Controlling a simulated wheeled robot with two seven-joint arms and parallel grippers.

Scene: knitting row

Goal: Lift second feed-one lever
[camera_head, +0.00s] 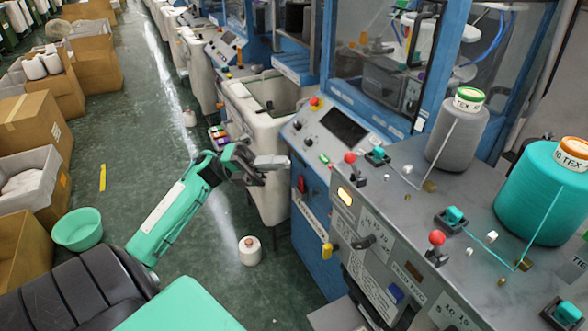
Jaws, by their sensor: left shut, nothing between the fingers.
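Two levers with red ball knobs stand on the sloping grey machine top: a farther one (350,158) and a nearer one (437,238). Each rises from a dark base. I cannot tell from the picture which is the second feed-one lever. My left gripper (280,162) is shut and empty, to the left of the farther lever and apart from both, near the machine's front edge. My right gripper is not in view.
A grey yarn cone (457,137) and a teal cone (542,200) stand on the machine top, threads running to small guides. A white cone (249,251) stands on the floor. A green basin (78,230) and cardboard boxes (30,122) line the left. The aisle floor between is mostly clear.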

